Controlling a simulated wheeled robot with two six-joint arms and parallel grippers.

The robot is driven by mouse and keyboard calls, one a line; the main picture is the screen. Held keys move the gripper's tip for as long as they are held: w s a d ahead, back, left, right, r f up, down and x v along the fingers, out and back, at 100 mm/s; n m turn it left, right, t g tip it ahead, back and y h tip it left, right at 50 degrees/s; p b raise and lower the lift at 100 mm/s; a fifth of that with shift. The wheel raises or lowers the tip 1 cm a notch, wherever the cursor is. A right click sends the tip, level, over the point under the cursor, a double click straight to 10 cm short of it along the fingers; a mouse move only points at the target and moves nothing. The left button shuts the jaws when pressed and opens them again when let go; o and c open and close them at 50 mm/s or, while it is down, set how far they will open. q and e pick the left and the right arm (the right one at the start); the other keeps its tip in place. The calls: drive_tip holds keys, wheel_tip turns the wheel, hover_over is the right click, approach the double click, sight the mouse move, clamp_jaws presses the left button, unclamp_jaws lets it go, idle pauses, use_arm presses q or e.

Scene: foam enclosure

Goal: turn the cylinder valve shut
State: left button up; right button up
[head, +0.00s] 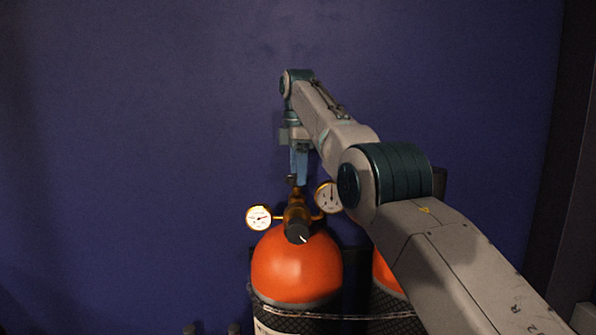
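An orange gas cylinder (296,268) stands upright at the lower middle of the head view. On its top is a brass valve (297,209) with a black knob (297,233) facing me. A round gauge (259,217) sits on the valve's left and another gauge (328,197) on its right. My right gripper (299,181) points down just above and behind the valve top. Its fingers look close together, but I cannot tell whether they are open or shut, or touch the valve. My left gripper is out of view.
A second orange cylinder (385,274) stands to the right, mostly hidden by my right arm. Dark mesh and a pale strap (345,317) run across the cylinders. A plain blue wall (140,130) is behind.

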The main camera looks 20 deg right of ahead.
drive_tip(key=c, duration=0.7)
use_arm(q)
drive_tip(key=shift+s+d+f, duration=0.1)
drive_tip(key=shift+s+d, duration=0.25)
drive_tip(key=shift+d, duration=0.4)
